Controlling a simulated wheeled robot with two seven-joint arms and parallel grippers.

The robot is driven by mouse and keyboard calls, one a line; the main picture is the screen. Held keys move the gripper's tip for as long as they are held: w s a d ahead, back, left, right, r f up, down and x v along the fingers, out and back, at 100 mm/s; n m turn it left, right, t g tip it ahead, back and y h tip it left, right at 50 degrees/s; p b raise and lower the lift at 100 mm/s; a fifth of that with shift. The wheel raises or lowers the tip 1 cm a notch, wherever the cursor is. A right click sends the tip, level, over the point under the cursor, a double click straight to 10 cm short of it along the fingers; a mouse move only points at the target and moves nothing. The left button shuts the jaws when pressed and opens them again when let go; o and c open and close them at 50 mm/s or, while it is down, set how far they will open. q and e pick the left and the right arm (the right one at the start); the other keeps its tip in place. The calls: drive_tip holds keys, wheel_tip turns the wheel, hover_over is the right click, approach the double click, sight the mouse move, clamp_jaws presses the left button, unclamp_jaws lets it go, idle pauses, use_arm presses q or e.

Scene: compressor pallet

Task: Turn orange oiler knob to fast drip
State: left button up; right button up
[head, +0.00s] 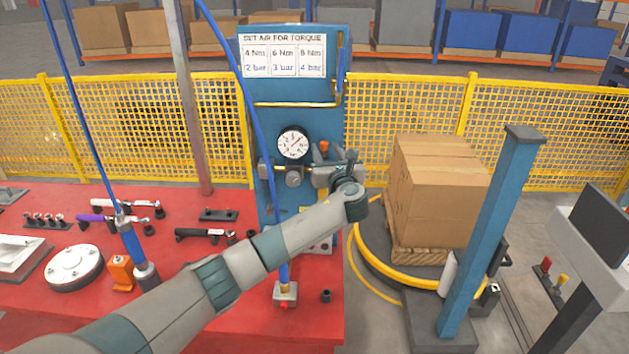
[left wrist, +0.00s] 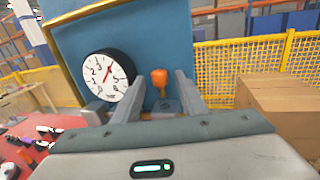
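The orange oiler knob (left wrist: 159,78) stands upright on the oiler in front of the blue panel, right of the round pressure gauge (left wrist: 109,75). In the head view the knob (head: 324,147) shows as a small orange patch just above my left gripper (head: 335,160). In the left wrist view my left gripper (left wrist: 171,88) is open, with one finger on each side of the knob's line of sight. The knob appears beyond or between the fingertips; I cannot tell whether they touch it. The oiler body is mostly hidden behind the gripper. My right gripper is not in view.
The blue panel (head: 300,60) carries a torque sign (head: 283,57) and brass piping. A red table (head: 210,310) with several tools lies at the left. Cartons (head: 440,190) on a round pallet turntable and a blue post (head: 490,235) stand at the right.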

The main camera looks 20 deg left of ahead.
use_arm(q)
drive_tip(key=m+h, duration=0.1)
drive_tip(key=m+t+h, duration=0.1)
drive_tip(key=h, duration=0.1)
drive_tip(key=shift+s+a+t, duration=0.1)
drive_tip(key=shift+a+t, duration=0.2)
drive_tip(key=shift+a, duration=0.05)
drive_tip(key=m+h, duration=0.1)
drive_tip(key=h, duration=0.1)
drive_tip(key=shift+s+a+m+t+h, duration=0.1)
drive_tip(key=shift+a+m+t+h, duration=0.2)
drive_tip(key=shift+m+h, duration=0.1)
drive_tip(key=s+d+b, duration=0.2)
drive_tip(key=s, duration=0.6)
drive_tip(key=s+d+b, duration=0.1)
drive_tip(key=s+b, duration=0.2)
drive_tip(key=s, duration=0.6)
drive_tip(key=shift+d, duration=0.4)
